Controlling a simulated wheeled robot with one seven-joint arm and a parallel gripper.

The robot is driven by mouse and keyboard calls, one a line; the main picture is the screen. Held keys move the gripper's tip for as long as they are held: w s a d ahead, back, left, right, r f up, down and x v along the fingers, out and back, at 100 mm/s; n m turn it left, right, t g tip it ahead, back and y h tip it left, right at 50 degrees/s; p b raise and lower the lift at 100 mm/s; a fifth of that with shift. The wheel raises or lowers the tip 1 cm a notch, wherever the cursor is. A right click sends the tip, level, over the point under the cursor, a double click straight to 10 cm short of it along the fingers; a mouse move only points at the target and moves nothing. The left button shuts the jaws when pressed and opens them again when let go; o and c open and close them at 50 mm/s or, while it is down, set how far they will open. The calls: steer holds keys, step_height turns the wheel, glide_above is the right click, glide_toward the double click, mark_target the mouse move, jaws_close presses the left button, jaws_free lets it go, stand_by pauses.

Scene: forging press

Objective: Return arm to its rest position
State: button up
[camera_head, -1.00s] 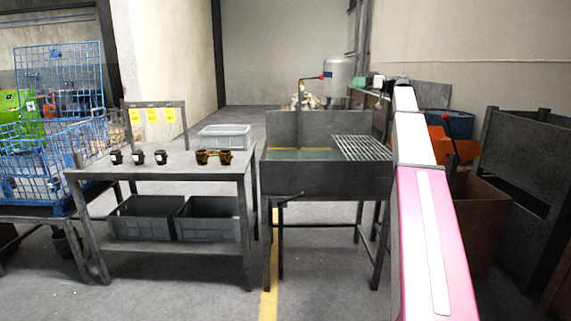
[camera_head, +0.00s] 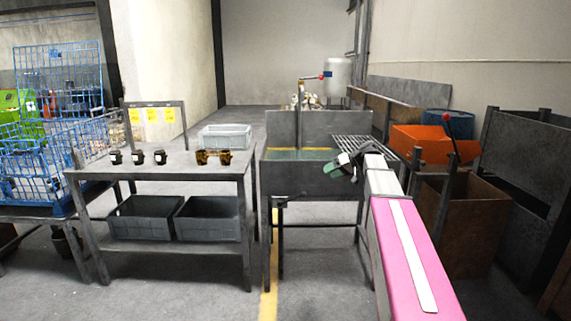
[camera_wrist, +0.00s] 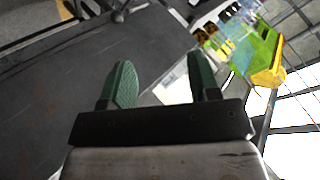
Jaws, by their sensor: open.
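My gripper (camera_head: 342,167) is at the end of my pink and white arm, in front of the right part of the grey metal sink stand (camera_head: 310,182). In the wrist view my gripper (camera_wrist: 160,85) shows two green fingers set well apart, with nothing between them. A dark grey panel fills the left of that view, and a blurred yellow and green item shows at the upper right. In the head view the arm hides part of the stand's right side and legs.
A grey table (camera_head: 180,164) at the left holds small black cups (camera_head: 138,158) and a brown item (camera_head: 213,157), with grey bins (camera_head: 145,220) below. A blue wire cage (camera_head: 55,150) stands far left. An orange box (camera_head: 420,138) and a brown bin (camera_head: 462,220) stand at the right.

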steer(key=s+f+m+g+h, duration=0.3)
steer(key=s+f+h, duration=0.7)
steer(key=s+f, duration=2)
steer(key=shift+s+a+m+h, duration=0.15)
steer(key=shift+a+m+h, duration=0.2)
steer(key=shift+m, duration=0.75)
